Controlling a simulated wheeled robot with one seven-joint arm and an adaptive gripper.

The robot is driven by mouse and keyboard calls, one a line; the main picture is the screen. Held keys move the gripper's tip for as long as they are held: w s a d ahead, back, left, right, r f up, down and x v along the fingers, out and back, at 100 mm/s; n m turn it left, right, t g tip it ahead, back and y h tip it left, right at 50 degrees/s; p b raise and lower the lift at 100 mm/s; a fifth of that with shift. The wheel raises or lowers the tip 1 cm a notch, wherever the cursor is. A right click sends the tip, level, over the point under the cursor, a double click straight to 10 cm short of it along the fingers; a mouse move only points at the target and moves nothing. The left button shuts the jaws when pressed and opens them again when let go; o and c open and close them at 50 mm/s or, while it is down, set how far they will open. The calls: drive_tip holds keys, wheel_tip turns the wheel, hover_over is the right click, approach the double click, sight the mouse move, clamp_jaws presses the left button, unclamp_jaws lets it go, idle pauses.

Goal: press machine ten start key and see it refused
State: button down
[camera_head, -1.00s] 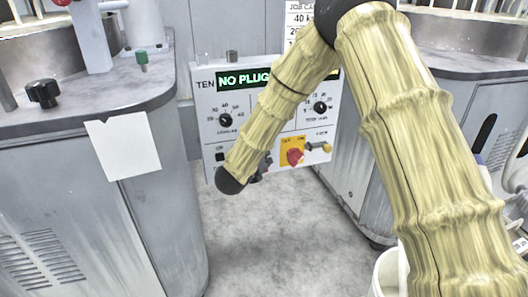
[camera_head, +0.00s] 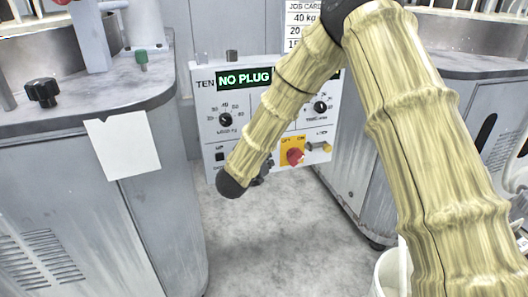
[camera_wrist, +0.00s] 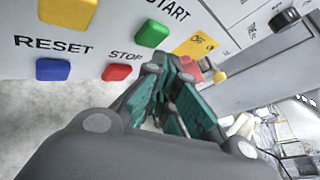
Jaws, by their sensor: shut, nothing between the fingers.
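Machine ten's control panel (camera_head: 208,125) faces me in the head view, with "TEN" beside a lit display (camera_head: 244,78) reading "NO PLUG". My arm crosses the panel and hides its middle and the display's right part. In the wrist view the green START key (camera_wrist: 152,33) lies above and left of my gripper (camera_wrist: 172,72). The red STOP key (camera_wrist: 117,72) and blue RESET key (camera_wrist: 53,69) sit lower left. My gripper is shut and empty, its tips near the panel, right of STOP and below START; contact cannot be told. The fingers are hidden in the head view.
A red rotary switch (camera_head: 295,156) on a yellow plate and a yellow lock piece (camera_head: 325,147) stick out at the panel's lower right. A grey cabinet (camera_head: 70,220) with a paper sheet (camera_head: 123,146) stands left. A white bucket (camera_head: 388,275) stands lower right.

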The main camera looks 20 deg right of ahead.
drive_tip(key=shift+s, duration=0.15)
drive_tip(key=shift+s+b, duration=0.35)
drive_tip(key=shift+s, duration=2)
drive_tip(key=shift+d, duration=0.1)
drive_tip(key=s+f+n+g+y, duration=0.1)
drive_tip(key=s+f+n+y, duration=0.1)
drive_tip(key=s+f+n, duration=0.6)
drive_tip(key=s+a+f+n+g+y, duration=0.1)
drive_tip(key=s+f+n+y, duration=0.2)
drive_tip(key=f+n, duration=0.5)
drive_tip(key=s+f+n+g+y, duration=0.15)
drive_tip(key=s+f+n, duration=0.4)
drive_tip(key=f, duration=0.65)
drive_tip(key=s+f+n+g+y, duration=0.1)
drive_tip(key=s+f+n+g, duration=0.25)
drive_tip(key=s+n, duration=0.45)
drive_tip(key=s+d+f+n+g+y, duration=0.1)
drive_tip(key=s+f+n+g, duration=0.2)
drive_tip(key=s, duration=0.9)
drive_tip(key=s+f+n+g+y, duration=0.1)
drive_tip(key=s+f+n, duration=0.4)
drive_tip(key=s, duration=0.5)
wheel_tip(320, 180, up, 30)
drive_tip(key=p, duration=2.9)
drive_tip(key=shift+w+d+r+n, duration=0.15)
drive_tip(key=shift+w+n, duration=0.05)
drive_tip(key=shift+n, duration=0.25)
